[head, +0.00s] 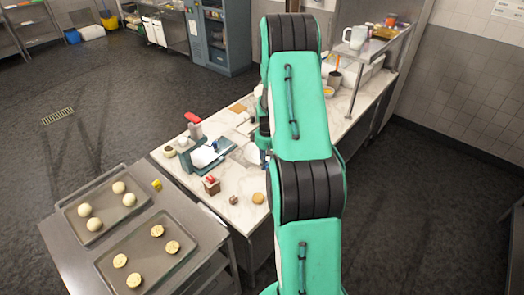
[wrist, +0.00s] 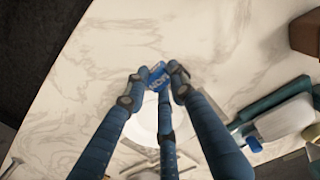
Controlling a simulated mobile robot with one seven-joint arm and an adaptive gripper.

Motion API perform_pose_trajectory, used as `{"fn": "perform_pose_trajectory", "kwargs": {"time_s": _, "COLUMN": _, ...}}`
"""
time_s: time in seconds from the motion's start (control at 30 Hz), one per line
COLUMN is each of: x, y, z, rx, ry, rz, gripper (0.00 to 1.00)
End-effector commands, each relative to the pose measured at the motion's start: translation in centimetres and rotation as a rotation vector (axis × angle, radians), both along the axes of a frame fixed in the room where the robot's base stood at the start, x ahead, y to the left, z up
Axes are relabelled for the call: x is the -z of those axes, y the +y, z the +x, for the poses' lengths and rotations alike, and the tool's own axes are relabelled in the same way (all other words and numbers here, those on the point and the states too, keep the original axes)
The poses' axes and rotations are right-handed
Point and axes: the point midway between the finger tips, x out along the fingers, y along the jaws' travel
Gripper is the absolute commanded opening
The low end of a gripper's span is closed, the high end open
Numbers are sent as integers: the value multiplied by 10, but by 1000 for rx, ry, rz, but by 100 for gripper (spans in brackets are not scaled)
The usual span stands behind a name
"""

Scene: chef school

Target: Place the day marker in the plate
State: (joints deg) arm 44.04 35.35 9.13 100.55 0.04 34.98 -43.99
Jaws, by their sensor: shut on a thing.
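The day marker (wrist: 156,77) is a small blue piece with white lettering in the wrist view. My gripper (wrist: 158,73) is shut on it, with its fingers around the piece. The white round plate (wrist: 143,128) lies on the marble counter below, partly hidden behind my fingers. The marker overlaps the plate's edge in the picture; I cannot tell its height above the counter. In the head view my arm hides most of my gripper, and a bit of the plate (head: 249,153) shows beside the arm.
A teal and white slicer-like machine (head: 206,155) stands on the counter left of the plate; it also shows at the right of the wrist view (wrist: 282,118). A steel table (head: 60,237) with two food trays is at lower left.

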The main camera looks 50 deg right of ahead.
Motion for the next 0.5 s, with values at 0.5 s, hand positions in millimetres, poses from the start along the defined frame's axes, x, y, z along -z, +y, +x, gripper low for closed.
{"fn": "perform_pose_trajectory", "kwargs": {"time_s": 0.5, "x": 7, "y": -47, "z": 51, "rx": 0, "ry": 0, "rz": 0, "gripper": 6}}
